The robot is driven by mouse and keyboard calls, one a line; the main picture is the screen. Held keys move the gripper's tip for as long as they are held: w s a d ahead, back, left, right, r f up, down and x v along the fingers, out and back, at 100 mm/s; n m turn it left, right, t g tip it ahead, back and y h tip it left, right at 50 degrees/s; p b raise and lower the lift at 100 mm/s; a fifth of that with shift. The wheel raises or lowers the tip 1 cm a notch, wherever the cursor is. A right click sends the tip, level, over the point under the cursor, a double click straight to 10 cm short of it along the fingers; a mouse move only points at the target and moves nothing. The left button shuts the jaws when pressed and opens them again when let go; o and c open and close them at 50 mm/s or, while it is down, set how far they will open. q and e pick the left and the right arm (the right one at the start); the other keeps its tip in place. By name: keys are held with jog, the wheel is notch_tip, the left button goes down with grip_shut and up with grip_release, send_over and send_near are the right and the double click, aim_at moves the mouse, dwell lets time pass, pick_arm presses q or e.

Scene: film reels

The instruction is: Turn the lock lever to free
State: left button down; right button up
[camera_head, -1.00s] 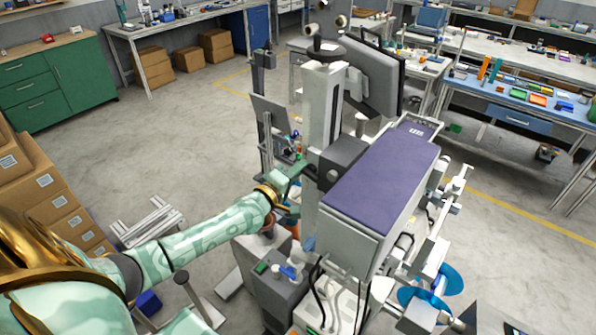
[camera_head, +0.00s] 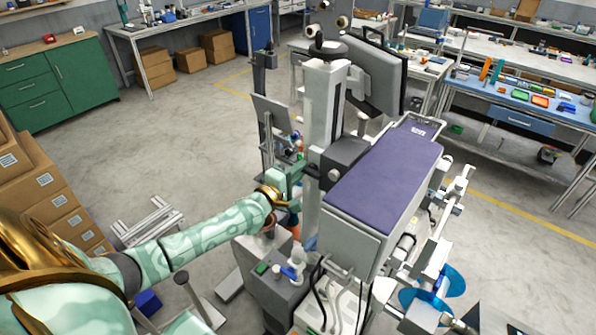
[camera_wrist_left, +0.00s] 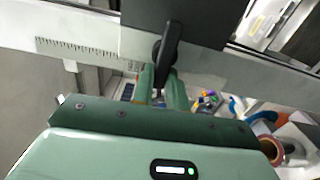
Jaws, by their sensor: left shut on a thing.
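The black lock lever (camera_wrist_left: 167,45) shows in the left wrist view. It hangs, slightly tilted, from a dark block (camera_wrist_left: 180,20) on the machine's white column, and its lower end is between my green fingers. My left gripper (camera_wrist_left: 161,88) is shut on it. In the head view my left gripper (camera_head: 304,171) reaches the left side of the column (camera_head: 325,105), by the dark carriage block (camera_head: 345,163). The lever is hard to make out there. My right gripper is not in view.
A large unit with a purple top (camera_head: 385,175) stands just right of the column. A grey cabinet (camera_head: 270,275) stands below my left forearm. Cardboard boxes (camera_head: 45,195) are stacked at the left.

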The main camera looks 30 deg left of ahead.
pick_arm(q)
jog(key=c, duration=1.4)
grip_release()
jog(key=shift+s+d+f, duration=0.1)
jog(key=shift+d+f, duration=0.15)
jog(key=shift+d, duration=0.05)
jog(key=shift+d+r, duration=0.1)
jog(key=shift+r, duration=0.1)
jog(key=shift+s, duration=0.2)
jog(key=s+a, duration=0.1)
jog(key=s, duration=1.5)
jog(key=shift+a, duration=0.15)
